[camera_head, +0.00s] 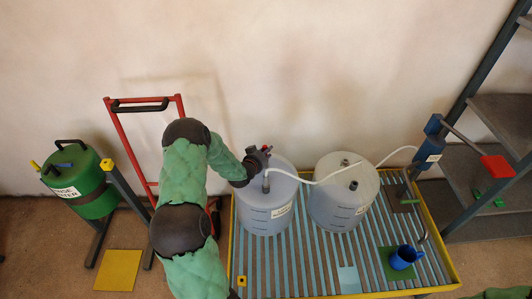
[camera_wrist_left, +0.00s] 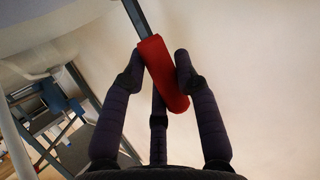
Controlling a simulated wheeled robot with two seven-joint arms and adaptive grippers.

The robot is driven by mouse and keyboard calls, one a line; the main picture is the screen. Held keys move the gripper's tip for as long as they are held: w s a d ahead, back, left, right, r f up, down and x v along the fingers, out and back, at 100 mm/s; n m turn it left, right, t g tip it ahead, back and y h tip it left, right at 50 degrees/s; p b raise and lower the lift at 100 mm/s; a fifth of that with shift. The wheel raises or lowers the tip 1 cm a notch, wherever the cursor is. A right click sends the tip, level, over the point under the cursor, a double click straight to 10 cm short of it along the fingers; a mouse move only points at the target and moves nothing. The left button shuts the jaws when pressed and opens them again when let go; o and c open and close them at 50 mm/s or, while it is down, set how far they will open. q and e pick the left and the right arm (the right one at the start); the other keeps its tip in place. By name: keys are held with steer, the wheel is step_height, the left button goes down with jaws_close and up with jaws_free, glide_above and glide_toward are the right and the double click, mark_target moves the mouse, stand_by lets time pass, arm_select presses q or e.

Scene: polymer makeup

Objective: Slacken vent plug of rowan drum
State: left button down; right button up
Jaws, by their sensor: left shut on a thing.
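Two translucent drums stand on the slatted tray: a left drum (camera_head: 265,212) and a right drum (camera_head: 344,205). Each has a small white label, too small for me to read the name surely. My left gripper (camera_head: 262,158) is over the back left of the left drum's top, with a bit of red showing at its fingers. The plug's seat is hidden. My right gripper is not in view.
A white hose (camera_head: 318,181) runs from the left drum across the right one to a blue pump (camera_head: 431,148). A blue mug (camera_head: 404,257) stands on the yellow-rimmed tray (camera_head: 455,273). A red trolley (camera_head: 126,150) and green rinse-water drum (camera_head: 84,183) stand left.

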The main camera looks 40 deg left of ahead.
arm_select(q)
steer(key=shift+f, duration=0.15)
steer(key=c, duration=0.9)
jaws_free()
steer(key=shift+o, duration=0.2)
steer(key=shift+s, duration=0.1)
steer(key=v, duration=1.2)
